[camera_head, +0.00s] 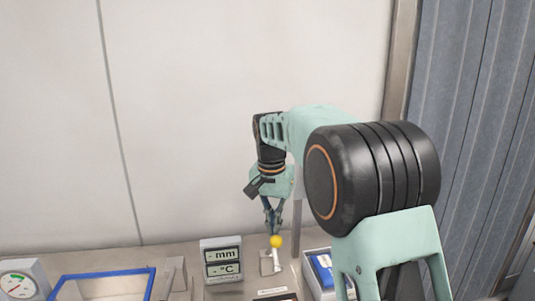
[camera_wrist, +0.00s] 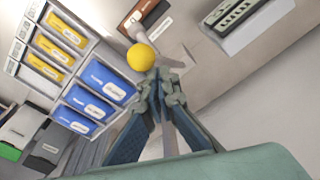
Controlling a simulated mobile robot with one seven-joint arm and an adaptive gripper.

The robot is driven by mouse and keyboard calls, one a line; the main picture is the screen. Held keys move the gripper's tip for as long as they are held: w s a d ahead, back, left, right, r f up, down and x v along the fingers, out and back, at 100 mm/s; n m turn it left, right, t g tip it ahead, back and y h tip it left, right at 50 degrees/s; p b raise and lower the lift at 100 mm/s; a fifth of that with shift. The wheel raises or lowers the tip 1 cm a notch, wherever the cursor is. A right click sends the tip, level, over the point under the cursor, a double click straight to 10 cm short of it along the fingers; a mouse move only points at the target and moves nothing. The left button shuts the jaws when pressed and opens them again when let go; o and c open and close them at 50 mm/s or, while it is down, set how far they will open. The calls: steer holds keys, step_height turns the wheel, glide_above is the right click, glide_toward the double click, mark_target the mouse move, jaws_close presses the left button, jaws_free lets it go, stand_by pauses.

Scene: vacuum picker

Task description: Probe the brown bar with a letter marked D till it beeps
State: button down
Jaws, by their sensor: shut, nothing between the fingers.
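My gripper (camera_head: 272,228) points down over the bench, its fingers shut with nothing between them. It also shows in the wrist view (camera_wrist: 160,84). A yellow ball (camera_head: 276,241) tops a pale stem (camera_head: 278,258) that stands at a small grey holder, just below the fingertips. In the wrist view the ball (camera_wrist: 141,57) is close beside the fingertips; I cannot tell whether they touch. A brown bar (camera_wrist: 134,17) with a white label lies beyond the ball. Its end shows at the bottom edge of the head view (camera_head: 284,297). I cannot read a letter on it.
A display box (camera_head: 222,256) with "mm" and "°C" screens stands left of the stem, both showing dashes. A dial gauge (camera_head: 20,281) and a blue-rimmed tray (camera_head: 103,272) are farther left. A rack (camera_wrist: 76,65) holds yellow and blue boxes. A wall stands behind the bench.

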mark_target(277, 240)
steer(key=shift+s+f, duration=0.1)
steer(key=shift+s, duration=0.15)
steer(key=shift+s+d+f+b, duration=0.15)
steer(key=shift+s+f+b, duration=0.35)
steer(key=shift+b, duration=0.25)
steer(key=shift+s+f, duration=0.1)
steer(key=shift+s, duration=0.25)
steer(key=shift+d+b, duration=0.1)
steer(key=shift+b, duration=0.2)
steer(key=shift+s+d+f+b, duration=0.1)
steer(key=shift+s+f+b, duration=0.5)
steer(key=shift+b, duration=0.1)
steer(key=shift+s, duration=0.15)
